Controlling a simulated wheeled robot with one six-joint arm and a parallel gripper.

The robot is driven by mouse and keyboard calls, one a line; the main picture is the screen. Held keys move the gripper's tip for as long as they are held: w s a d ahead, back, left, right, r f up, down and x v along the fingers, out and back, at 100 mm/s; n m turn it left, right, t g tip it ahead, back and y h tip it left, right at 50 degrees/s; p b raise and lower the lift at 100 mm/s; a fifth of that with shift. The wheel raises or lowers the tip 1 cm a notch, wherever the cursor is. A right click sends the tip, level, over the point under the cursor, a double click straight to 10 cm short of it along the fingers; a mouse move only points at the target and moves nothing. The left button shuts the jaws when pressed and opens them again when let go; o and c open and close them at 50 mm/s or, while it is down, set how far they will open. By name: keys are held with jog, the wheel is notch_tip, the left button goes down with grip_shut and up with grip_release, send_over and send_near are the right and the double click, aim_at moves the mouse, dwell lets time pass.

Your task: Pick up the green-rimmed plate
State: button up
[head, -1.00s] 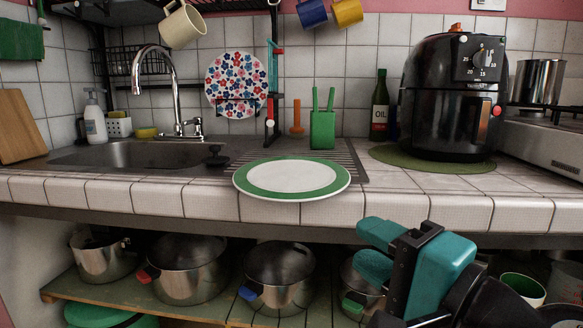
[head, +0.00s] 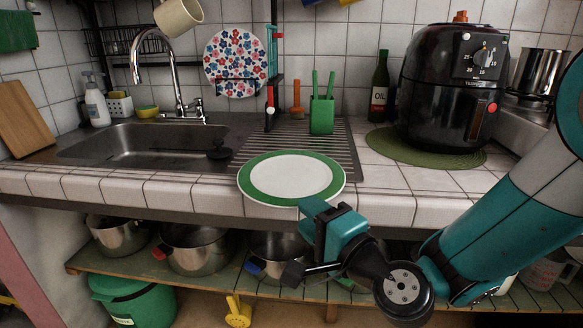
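The green-rimmed plate (head: 291,178) has a white centre and a wide green band. It lies flat on the counter by the drying rack and sticks out over the counter's front edge. My gripper (head: 312,214), teal and black, is at the plate's front right edge in the head view. It overlaps the edge of the rim in the picture; I cannot tell whether it touches it. The gap between its fingers is not clear from this angle. The plate does not look lifted or tilted.
The sink (head: 150,143) is left of the plate and the air fryer (head: 447,90) stands to the right. A green utensil holder (head: 322,115) and a flowered plate (head: 236,62) are behind. Steel pots (head: 195,250) stand on the shelf below. The counter right of the plate is clear.

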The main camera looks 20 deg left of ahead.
aim_at(291, 177)
jog(key=a+p, duration=0.1)
jog(key=p, duration=0.1)
jog(key=w+a+r+p, duration=0.1)
jog(key=p, duration=0.1)
jog(key=shift+w+a, duration=0.15)
jog(key=shift+a, duration=0.05)
jog(key=shift+w+a+p, duration=0.35)
jog(key=shift+a+p, duration=0.15)
jog(key=shift+p, duration=0.55)
jog(key=shift+w+a+f, duration=0.2)
jog(key=shift+a+f, duration=0.05)
jog(key=shift+f, duration=0.05)
jog(key=shift+c, duration=0.2)
jog(key=shift+r, duration=0.1)
grip_shut()
